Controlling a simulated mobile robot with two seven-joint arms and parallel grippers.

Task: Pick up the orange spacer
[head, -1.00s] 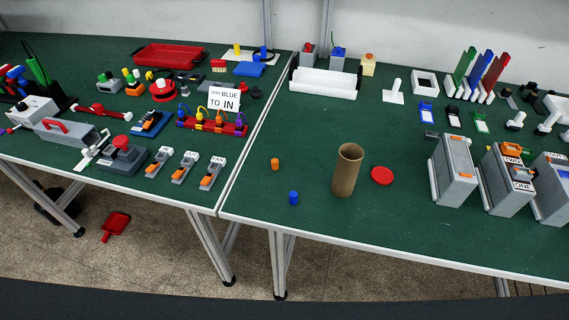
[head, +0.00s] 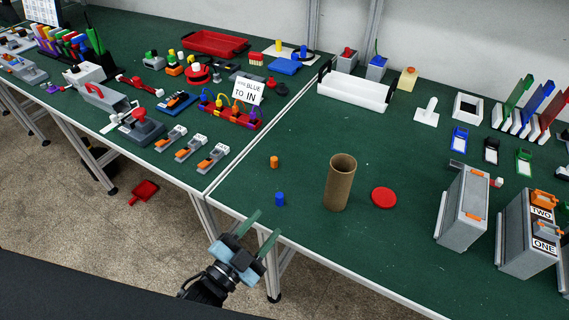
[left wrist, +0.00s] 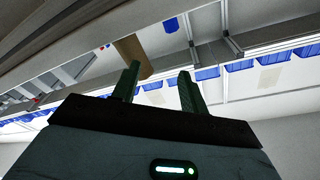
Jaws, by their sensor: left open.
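The orange spacer (head: 274,161) is a small upright cylinder standing on the green table top, left of the brown cardboard tube. A similar blue cylinder (head: 280,199) stands just in front of it. My left gripper (head: 247,231) is in the head view, in front of the table's front edge, below and left of both cylinders. Its green fingers are apart with nothing between them. In the left wrist view the open fingers (left wrist: 159,88) also show, with neither cylinder visible there. My right gripper is not in view.
The brown tube (head: 340,183) stands upright right of the spacer, with a red disc (head: 383,197) beside it. A row of grey clips (head: 190,148) lies on the left table. A white tray (head: 354,91) stands at the back. The table around the spacer is clear.

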